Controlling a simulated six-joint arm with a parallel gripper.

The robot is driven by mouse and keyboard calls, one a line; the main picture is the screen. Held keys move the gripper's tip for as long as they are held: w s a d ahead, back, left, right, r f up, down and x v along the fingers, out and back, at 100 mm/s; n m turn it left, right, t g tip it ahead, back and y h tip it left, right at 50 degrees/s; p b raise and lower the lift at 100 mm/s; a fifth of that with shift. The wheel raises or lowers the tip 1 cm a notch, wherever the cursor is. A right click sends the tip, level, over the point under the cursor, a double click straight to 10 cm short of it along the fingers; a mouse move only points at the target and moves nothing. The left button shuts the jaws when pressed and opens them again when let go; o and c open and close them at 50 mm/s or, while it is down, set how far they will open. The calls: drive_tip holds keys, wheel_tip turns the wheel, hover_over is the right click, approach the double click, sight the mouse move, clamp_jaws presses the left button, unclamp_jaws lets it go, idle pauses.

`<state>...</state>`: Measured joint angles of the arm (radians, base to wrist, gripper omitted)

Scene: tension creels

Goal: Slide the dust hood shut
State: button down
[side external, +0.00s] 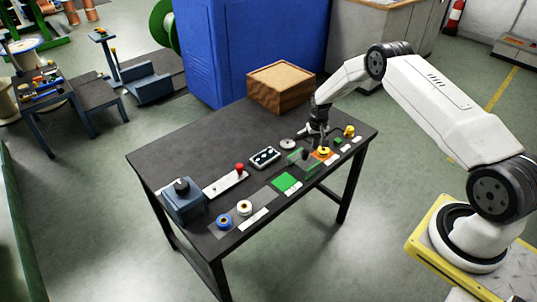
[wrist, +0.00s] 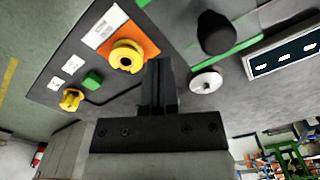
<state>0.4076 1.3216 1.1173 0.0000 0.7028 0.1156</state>
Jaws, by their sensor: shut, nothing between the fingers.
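The dust hood (side external: 291,155) looks like a clear cover with green edges on the table, left of the orange pad (side external: 335,157). A dark knob (wrist: 217,30) and a green edge (wrist: 242,44) show in the wrist view, right of my fingers. A yellow spool (side external: 323,151) sits on the orange pad; it also shows in the wrist view (wrist: 127,57), left of my fingers and uncovered there. My gripper (wrist: 158,66) is shut and empty, pointing down between spool and knob. Whether it touches the hood, I cannot tell.
A green pad (side external: 286,182), a red-knobbed lever plate (side external: 225,184) and a blue-grey box (side external: 184,205) are further left.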

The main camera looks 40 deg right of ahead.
drive_tip(key=shift+a, duration=6.25)
drive_tip(key=shift+d, duration=0.8)
drive_tip(key=shift+r, duration=0.1)
